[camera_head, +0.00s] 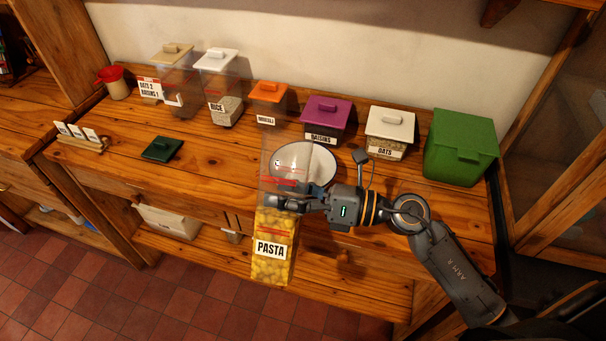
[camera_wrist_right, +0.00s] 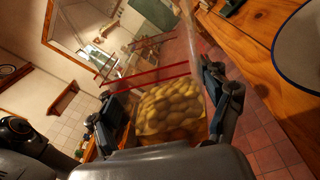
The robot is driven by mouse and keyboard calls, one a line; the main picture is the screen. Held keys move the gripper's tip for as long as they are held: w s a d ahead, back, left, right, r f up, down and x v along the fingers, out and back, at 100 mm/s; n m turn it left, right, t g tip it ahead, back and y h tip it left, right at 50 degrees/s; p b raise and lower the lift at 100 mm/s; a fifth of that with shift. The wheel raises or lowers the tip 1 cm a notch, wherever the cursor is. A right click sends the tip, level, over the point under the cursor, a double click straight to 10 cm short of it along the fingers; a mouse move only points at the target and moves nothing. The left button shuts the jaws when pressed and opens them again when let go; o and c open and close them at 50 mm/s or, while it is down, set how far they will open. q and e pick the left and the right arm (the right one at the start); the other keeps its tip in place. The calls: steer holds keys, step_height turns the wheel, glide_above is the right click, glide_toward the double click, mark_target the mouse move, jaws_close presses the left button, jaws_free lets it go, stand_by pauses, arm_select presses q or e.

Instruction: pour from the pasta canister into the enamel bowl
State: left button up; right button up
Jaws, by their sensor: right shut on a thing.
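The pasta canister (camera_head: 272,262) is tall and clear with a PASTA label, and yellow pasta fills its lower part. My right gripper (camera_head: 284,204) is shut on the canister around its middle and holds it at the front edge of the shelf. In the right wrist view the canister's pasta (camera_wrist_right: 170,108) shows between the fingers (camera_wrist_right: 168,105), below red lines on the clear wall. The enamel bowl (camera_head: 318,163) is white with a dark rim and stands on the wood just behind the canister, partly hidden by it. Its edge also shows in the right wrist view (camera_wrist_right: 302,50). My left gripper is not in view.
Behind the bowl stand a rice canister (camera_head: 225,108), an orange-lidded canister (camera_head: 267,100), a purple-lidded raisins box (camera_head: 325,118), an oats box (camera_head: 390,130) and a green bin (camera_head: 460,148). A dark green lid (camera_head: 162,148) lies left on the wood. The wood between lid and bowl is clear.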

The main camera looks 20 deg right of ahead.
steer(key=shift+f+m, duration=0.2)
steer(key=shift+m, duration=0.2)
steer(key=shift+p, duration=0.35)
steer(key=shift+w+d+f+m, duration=0.1)
steer(key=shift+w+f+m, duration=0.1)
steer(key=shift+m, duration=0.2)
steer(key=shift+s, duration=0.1)
steer(key=shift+s+f+m+p, duration=0.1)
steer(key=shift+f+m+p, duration=0.2)
steer(key=shift+f+m, duration=0.1)
